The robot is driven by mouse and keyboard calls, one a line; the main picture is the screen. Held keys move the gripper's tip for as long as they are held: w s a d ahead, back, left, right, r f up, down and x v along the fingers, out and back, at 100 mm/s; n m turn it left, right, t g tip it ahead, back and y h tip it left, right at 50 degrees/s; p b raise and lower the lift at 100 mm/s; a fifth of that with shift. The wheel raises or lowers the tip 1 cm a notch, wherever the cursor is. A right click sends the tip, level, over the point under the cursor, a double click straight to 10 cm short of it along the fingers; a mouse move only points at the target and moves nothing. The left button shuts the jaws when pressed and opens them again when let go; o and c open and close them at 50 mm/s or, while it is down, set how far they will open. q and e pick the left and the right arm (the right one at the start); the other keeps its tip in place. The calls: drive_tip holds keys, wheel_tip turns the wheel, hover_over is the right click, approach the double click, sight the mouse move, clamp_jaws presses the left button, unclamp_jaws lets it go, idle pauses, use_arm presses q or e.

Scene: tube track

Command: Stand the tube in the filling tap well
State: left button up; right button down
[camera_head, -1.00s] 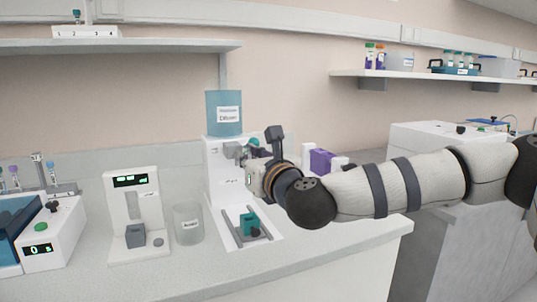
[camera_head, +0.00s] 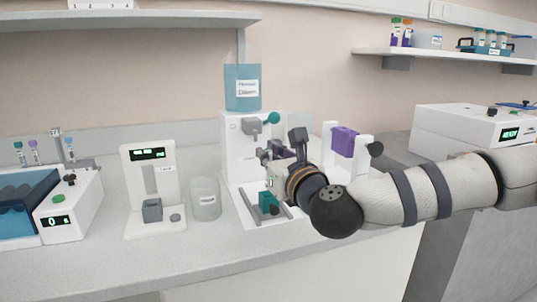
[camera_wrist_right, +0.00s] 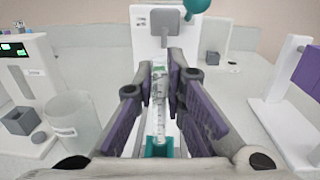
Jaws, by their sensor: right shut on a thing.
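The clear tube (camera_wrist_right: 158,105) stands roughly upright between the purple-padded fingers of my right gripper (camera_wrist_right: 160,92), which is shut on it. The head view shows this gripper (camera_head: 270,160) in front of the filling tap (camera_head: 240,145). The teal well (camera_head: 268,203) sits on the tap's base, below the gripper. In the wrist view the tube's lower end meets the teal well (camera_wrist_right: 158,149); I cannot tell whether it is inside. The grey tap head (camera_wrist_right: 167,20) is beyond and above the tube. My left gripper is not in view.
A clear beaker (camera_head: 205,200) and a white device (camera_head: 153,190) stand left of the tap. A white stand with a purple block (camera_head: 345,141) is close on the right, behind my arm. The counter front (camera_head: 200,255) is clear.

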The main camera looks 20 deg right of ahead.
drive_tip(key=shift+f, duration=0.2)
idle(0.3)
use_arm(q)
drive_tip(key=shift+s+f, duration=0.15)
use_arm(e)
drive_tip(key=shift+f, duration=0.2)
drive_tip(key=shift+f, duration=0.1)
use_arm(q)
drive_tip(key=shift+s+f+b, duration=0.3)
drive_tip(key=shift+b, duration=0.05)
use_arm(e)
drive_tip(key=shift+f, duration=0.5)
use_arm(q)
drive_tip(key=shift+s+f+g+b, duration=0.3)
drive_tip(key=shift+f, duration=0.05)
use_arm(e)
drive_tip(key=shift+f, duration=0.7)
drive_tip(key=c, duration=1.6)
unclamp_jaws()
drive_tip(key=shift+o, duration=0.2)
